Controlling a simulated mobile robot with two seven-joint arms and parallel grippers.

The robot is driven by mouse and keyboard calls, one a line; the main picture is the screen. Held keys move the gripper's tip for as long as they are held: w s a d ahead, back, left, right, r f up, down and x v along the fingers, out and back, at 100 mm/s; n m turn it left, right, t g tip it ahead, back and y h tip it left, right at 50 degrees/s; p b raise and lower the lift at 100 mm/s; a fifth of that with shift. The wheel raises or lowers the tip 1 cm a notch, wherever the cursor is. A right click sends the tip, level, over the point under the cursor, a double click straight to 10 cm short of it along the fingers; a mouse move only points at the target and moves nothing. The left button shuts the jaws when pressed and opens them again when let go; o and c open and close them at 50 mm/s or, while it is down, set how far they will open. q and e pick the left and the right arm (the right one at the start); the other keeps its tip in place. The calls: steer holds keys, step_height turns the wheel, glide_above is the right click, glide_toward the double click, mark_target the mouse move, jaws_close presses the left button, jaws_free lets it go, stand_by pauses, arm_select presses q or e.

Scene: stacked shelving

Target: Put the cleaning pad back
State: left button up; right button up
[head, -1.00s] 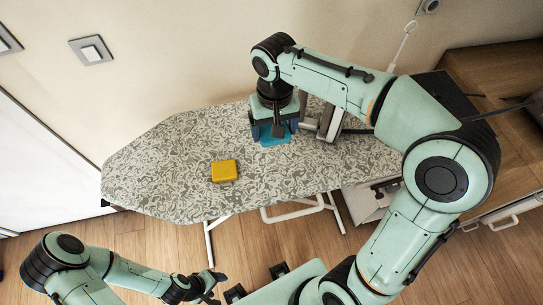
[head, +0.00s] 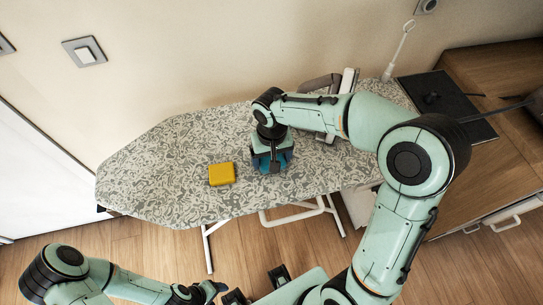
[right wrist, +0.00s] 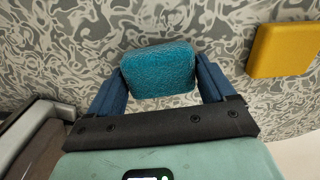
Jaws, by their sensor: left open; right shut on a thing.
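A teal, textured pad (right wrist: 158,72) sits between the two dark blue fingers of my right gripper (head: 272,162), which is shut on it. In the head view the pad is mostly hidden under the gripper, over the middle of the patterned ironing board (head: 150,175). I cannot tell whether the pad touches the board. A yellow block-like pad (head: 221,174) lies on the board, left of my right gripper; it also shows at the upper right of the right wrist view (right wrist: 284,50). My left gripper (head: 213,290) is open, low in front of the board.
An iron-like grey object (head: 322,88) stands at the board's back right, partly behind my right arm. A wooden cabinet with a black mat (head: 440,98) is at the right. The board's left half is clear. The wall is close behind.

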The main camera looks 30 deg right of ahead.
steer(key=o, duration=0.8)
arm_select(q)
steer(key=shift+w+r+p, duration=0.3)
steer(key=shift+r+p, duration=0.1)
steer(key=shift+r, duration=0.1)
steer(key=shift+w+r+p, duration=0.3)
steer(key=shift+r+p, duration=0.1)
steer(key=shift+r, duration=0.1)
arm_select(e)
step_height(320, 180, up, 12)
